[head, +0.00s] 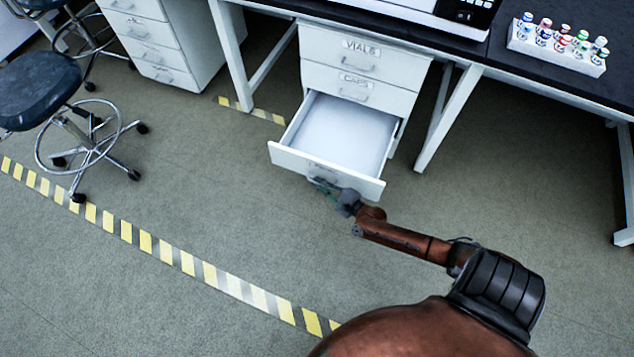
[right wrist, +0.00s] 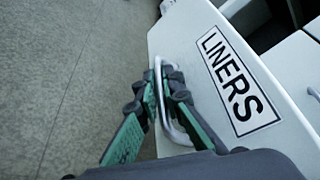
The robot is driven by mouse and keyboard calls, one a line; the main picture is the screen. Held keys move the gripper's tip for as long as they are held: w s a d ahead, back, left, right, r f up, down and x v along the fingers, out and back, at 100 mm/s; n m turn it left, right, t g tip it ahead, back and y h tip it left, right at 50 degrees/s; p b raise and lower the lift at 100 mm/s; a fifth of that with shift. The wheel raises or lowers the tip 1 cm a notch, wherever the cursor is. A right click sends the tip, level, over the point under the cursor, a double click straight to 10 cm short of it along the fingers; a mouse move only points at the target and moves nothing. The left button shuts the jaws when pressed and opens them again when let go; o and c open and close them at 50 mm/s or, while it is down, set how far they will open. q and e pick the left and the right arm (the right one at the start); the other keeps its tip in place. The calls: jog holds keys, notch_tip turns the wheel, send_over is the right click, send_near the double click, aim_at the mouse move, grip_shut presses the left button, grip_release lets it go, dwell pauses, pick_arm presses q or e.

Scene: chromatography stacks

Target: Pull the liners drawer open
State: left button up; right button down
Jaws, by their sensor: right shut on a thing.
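The liners drawer (head: 340,135) is the lowest of the white drawer unit in the head view. It is pulled well out, and its inside looks empty. Its front panel with the LINERS label (right wrist: 237,80) shows in the right wrist view. My right gripper (head: 322,184) is at the drawer's front. In the right wrist view its green and grey fingers (right wrist: 160,95) are shut around the metal bar handle (right wrist: 172,110). The gripper partly hides the handle in the head view. My left gripper is in neither view.
The vials drawer (head: 361,46) and caps drawer (head: 355,87) above are shut. A table leg (head: 447,118) stands right of the unit. A stool (head: 50,95) and striped floor tape (head: 165,252) lie to the left. A vial rack (head: 557,45) sits on the bench. The floor before the drawer is clear.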

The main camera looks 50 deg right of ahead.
jog(key=c, duration=2.1)
grip_release()
jog(key=shift+d, duration=0.1)
jog(key=v, duration=1.2)
